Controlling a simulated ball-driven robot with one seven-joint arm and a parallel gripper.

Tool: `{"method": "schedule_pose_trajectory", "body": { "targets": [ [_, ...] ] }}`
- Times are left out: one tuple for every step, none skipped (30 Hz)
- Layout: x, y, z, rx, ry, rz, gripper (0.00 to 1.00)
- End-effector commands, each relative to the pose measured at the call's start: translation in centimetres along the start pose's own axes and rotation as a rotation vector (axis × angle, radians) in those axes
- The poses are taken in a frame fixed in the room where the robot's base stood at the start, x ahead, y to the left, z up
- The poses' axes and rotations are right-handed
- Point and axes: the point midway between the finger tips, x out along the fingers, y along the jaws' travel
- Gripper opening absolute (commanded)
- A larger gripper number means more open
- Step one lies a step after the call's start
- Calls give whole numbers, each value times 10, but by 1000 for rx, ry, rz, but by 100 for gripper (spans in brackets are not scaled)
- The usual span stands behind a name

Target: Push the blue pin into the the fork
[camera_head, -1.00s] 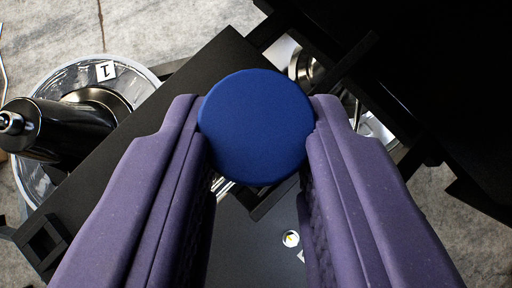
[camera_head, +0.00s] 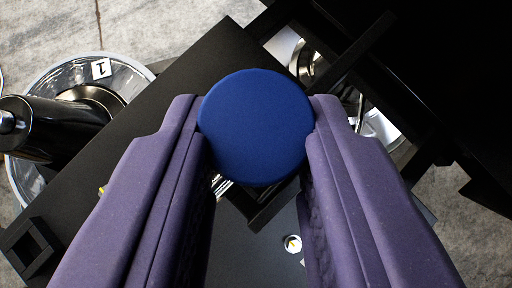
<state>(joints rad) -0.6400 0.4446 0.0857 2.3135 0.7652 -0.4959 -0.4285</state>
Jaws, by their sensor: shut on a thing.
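The blue pin (camera_head: 256,127) shows its round, flat blue head near the middle of the view. My gripper (camera_head: 256,130), with two purple fingers, is shut on it, one finger on each side of the head. The head hides the rest of the pin and what lies straight beyond it. Dark frame parts (camera_head: 268,205) show just below the head, between the fingers. I cannot tell which part is the fork.
A black plate (camera_head: 165,125) runs diagonally behind the left finger. At the left stands a dark shiny cylinder (camera_head: 50,130) on a round metal base with a tag marked 1 (camera_head: 101,68). Black bars and a large dark body (camera_head: 440,70) fill the upper right. Grey floor shows at the corners.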

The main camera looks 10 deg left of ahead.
Motion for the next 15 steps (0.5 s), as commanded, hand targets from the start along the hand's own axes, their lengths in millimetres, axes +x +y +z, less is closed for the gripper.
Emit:
{"method": "schedule_pose_trajectory", "body": {
  "targets": [
    [2,0,2,0,0,0,0],
    [2,0,2,0,0,0,0],
    [3,0,3,0,0,0,0],
    [3,0,3,0,0,0,0],
    [4,0,4,0,0,0,0],
    [5,0,4,0,0,0,0],
    [5,0,5,-1,0,0,0],
    [6,0,6,-1,0,0,0],
    [6,0,6,-1,1,0,0],
    [7,0,7,-1,1,0,0],
    [7,0,7,-1,1,0,0],
    [8,0,8,-1,1,0,0],
    [9,0,8,-1,1,0,0],
    [9,0,9,-1,1,0,0],
    [10,0,10,-1,1,0,0]
  ]
}}
